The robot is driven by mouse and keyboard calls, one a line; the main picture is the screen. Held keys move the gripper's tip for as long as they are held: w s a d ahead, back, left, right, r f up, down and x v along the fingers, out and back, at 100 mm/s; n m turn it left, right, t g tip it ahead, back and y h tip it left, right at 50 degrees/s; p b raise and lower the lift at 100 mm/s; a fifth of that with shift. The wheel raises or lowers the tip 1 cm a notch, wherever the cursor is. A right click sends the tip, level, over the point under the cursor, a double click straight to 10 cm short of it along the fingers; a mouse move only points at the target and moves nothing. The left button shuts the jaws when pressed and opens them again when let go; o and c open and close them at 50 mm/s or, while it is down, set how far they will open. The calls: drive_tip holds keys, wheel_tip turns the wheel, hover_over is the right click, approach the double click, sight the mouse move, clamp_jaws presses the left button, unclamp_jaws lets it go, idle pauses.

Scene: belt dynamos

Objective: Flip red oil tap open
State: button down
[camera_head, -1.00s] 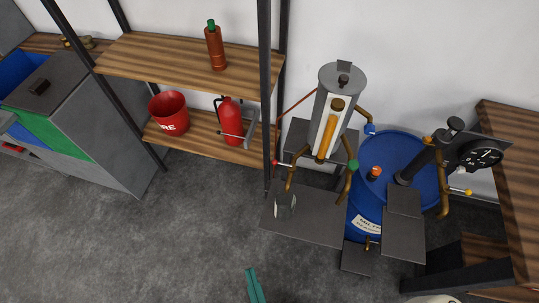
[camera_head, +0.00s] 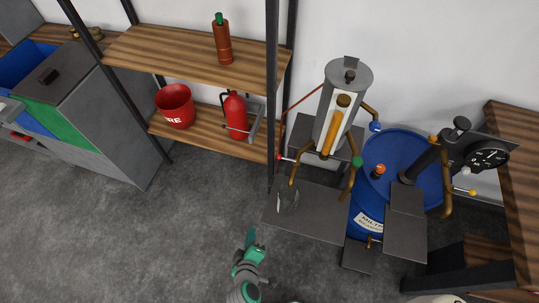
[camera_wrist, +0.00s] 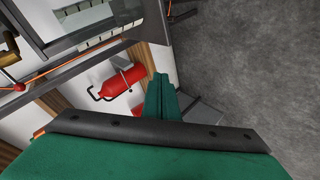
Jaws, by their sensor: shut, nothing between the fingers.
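The red oil tap (camera_head: 280,158) is a small red knob on the left side of a grey upright oil dispenser (camera_head: 355,78). A brass spout (camera_head: 294,170) hangs beside it, over a glass (camera_head: 288,199) on the dark stand. In the wrist view, the red knob (camera_wrist: 19,87) shows at the left edge under brass pipework. My green gripper (camera_head: 250,238) is shut and empty, in front of the dispenser stand and below left of the tap. It touches nothing. Its closed fingers (camera_wrist: 161,96) also show in the wrist view.
A blue oil drum (camera_head: 405,150) stands right of the dispenser, with a dial gauge (camera_head: 487,158) behind it. A black shelf post (camera_head: 272,90) rises close to the tap's left. The shelves hold a red bucket (camera_head: 175,106) and a fire extinguisher (camera_head: 236,113).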

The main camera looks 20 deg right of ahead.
sight(287, 159)
drive_tip(key=w+d+r+n+h, duration=0.1)
drive_tip(key=w+d+h, duration=0.25)
drive_tip(key=w, duration=0.55)
drive_tip(key=w+r+m+g+h, duration=0.1)
drive_tip(key=w+r+h, duration=0.3)
drive_tip(key=r, duration=0.5)
drive_tip(key=w+r+m+g+h, duration=0.2)
drive_tip(key=w+r+h, duration=0.3)
drive_tip(key=r, duration=0.4)
drive_tip(key=shift+w+a+g, duration=0.2)
drive_tip(key=shift+w+g, duration=0.45)
drive_tip(key=shift+g, duration=0.15)
drive_tip(key=d, duration=0.9)
drive_tip(key=shift+s+d, duration=0.2)
drive_tip(key=shift+s, duration=0.2)
drive_tip(key=shift+d+r, duration=0.1)
